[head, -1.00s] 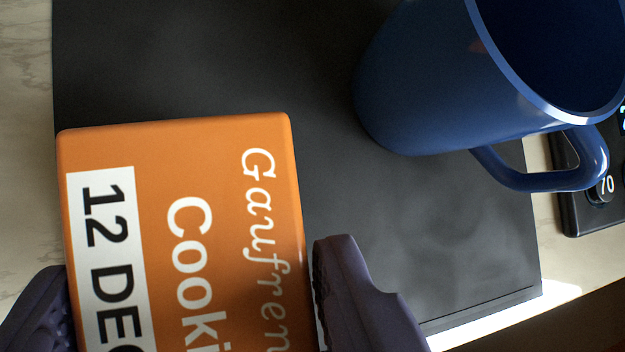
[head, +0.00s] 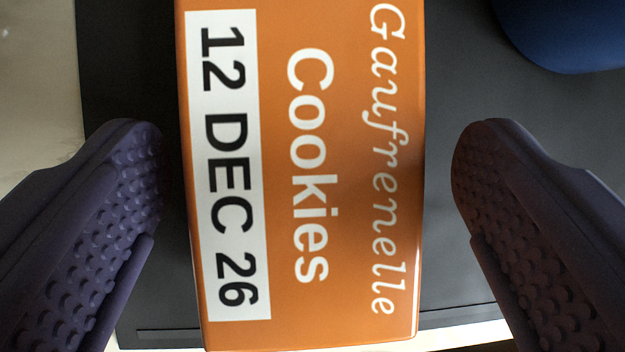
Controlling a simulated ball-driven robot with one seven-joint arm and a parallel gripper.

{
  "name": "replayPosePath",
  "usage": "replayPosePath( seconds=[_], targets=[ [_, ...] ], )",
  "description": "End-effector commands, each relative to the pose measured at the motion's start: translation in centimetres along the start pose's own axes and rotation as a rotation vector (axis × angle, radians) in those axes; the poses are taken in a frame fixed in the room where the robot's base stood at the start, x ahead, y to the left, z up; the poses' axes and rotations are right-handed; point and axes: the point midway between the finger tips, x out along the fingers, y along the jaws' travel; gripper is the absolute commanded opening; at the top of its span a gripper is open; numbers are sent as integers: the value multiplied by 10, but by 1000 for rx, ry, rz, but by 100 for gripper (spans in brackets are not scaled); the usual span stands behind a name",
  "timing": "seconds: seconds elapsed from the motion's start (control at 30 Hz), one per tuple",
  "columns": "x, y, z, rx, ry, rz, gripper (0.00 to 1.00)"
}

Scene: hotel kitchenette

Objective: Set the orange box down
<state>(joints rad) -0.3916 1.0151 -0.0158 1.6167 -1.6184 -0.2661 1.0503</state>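The orange box (head: 345,190) carries the words "Gaufrenelle", "Cookies" and "12 DEC 26". My gripper (head: 308,180) is open, with one textured finger on each side of the box. A gap shows between each finger and the box, so neither finger appears to touch it.
A blue mug (head: 565,35) stands at the top right, mostly cut off. A pale marbled counter (head: 35,90) shows at the left. The mat's front edge lies near the bottom of the picture.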

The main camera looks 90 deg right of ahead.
Motion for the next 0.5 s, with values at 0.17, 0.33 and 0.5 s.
replayPosePath(
  seconds=[0.17, 0.33, 0.5],
  targets=[
    [0, 0, 0, 0, 0, 0, 91],
    [-12, 1, -2, 0, 0, 1, 91],
    [-51, 1, -4, 1, 1, 2, 91]
  ],
)
